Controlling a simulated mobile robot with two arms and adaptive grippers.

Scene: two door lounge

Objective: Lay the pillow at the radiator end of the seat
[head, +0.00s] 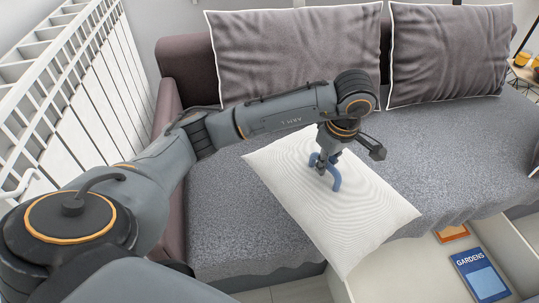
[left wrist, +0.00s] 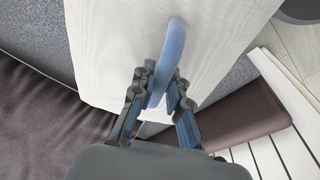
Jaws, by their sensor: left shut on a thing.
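The white pillow (head: 365,225) with fine wavy lines has a blue loop handle (head: 337,180) on its top. In the head view it is over the middle of the grey sofa seat (head: 225,215), turned at an angle, with its near corner out past the front edge. I cannot tell whether it touches the seat. My left gripper (head: 322,168) points down and is shut on the loop. The left wrist view shows the fingers (left wrist: 162,88) around the loop (left wrist: 173,50), with the pillow (left wrist: 110,40) beyond. The white radiator (head: 95,85) stands at the left. My right gripper is not in view.
Two large grey cushions (head: 297,50) (head: 448,48) lean on the backrest. A brown armrest (head: 172,110) stands between seat and radiator. An open drawer (head: 425,265) under the seat front holds a blue book (head: 482,277). The seat's left end is bare.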

